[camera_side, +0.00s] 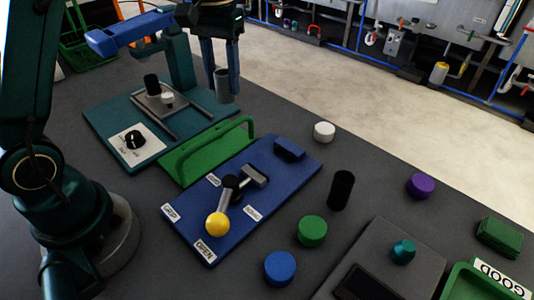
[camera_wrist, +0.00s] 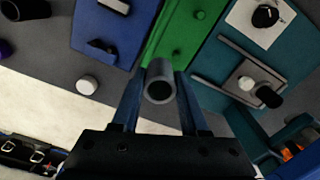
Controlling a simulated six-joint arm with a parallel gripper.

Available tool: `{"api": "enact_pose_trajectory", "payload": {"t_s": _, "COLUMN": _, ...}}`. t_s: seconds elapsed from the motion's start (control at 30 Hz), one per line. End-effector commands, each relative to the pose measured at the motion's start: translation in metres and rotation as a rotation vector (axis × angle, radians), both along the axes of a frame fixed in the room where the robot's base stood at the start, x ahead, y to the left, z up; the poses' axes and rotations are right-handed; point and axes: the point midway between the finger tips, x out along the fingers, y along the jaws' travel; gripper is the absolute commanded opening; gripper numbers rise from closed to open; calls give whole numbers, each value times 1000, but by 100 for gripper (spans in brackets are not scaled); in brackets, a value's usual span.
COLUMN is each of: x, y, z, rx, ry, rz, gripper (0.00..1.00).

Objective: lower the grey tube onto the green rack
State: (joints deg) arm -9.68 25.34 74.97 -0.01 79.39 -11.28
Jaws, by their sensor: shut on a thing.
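The grey tube (camera_side: 222,88) is hollow and hangs about upright from my gripper (camera_side: 228,70) in the side view. My gripper is shut on it. In the wrist view the tube (camera_wrist: 158,70) sits between the two fingers, with its dark opening facing the camera. The green rack (camera_side: 180,172) is a flat green plate with a raised green bar, between the teal board and the blue board. In the wrist view the rack (camera_wrist: 178,38) lies beyond the tube, and the tube covers part of it. The tube is held apart from the rack, above its far end.
The teal board (camera_side: 105,118) has a dial, rails and a block with a black cylinder. The blue board (camera_side: 185,218) has a yellow-knobbed lever. A white puck (camera_side: 324,131) and a black cylinder (camera_side: 341,190) stand to the right. Grey table is bare around the white puck.

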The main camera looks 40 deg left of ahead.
Motion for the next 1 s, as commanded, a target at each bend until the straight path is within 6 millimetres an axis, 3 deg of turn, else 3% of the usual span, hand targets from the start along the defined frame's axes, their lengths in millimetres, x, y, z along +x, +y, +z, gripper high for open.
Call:
{"api": "enact_pose_trajectory", "payload": {"t_s": 0.3, "x": 2, "y": 11, "z": -7, "rx": -4, "ry": -9, "rz": 639, "gripper": 0}}
{"api": "enact_pose_trajectory", "payload": {"t_s": 0.5, "x": 2, "y": 21, "z": -13, "rx": -6, "ry": -7, "rz": 972, "gripper": 0}}
{"api": "enact_pose_trajectory", "payload": {"t_s": 0.7, "x": 0, "y": 32, "z": -18, "rx": -5, "ry": 2, "rz": 1139, "gripper": 0}}
{"api": "enact_pose_trajectory", "payload": {"t_s": 1.0, "x": -1, "y": 35, "z": -36, "rx": -3, "ry": 6, "rz": 1141, "gripper": 0}}
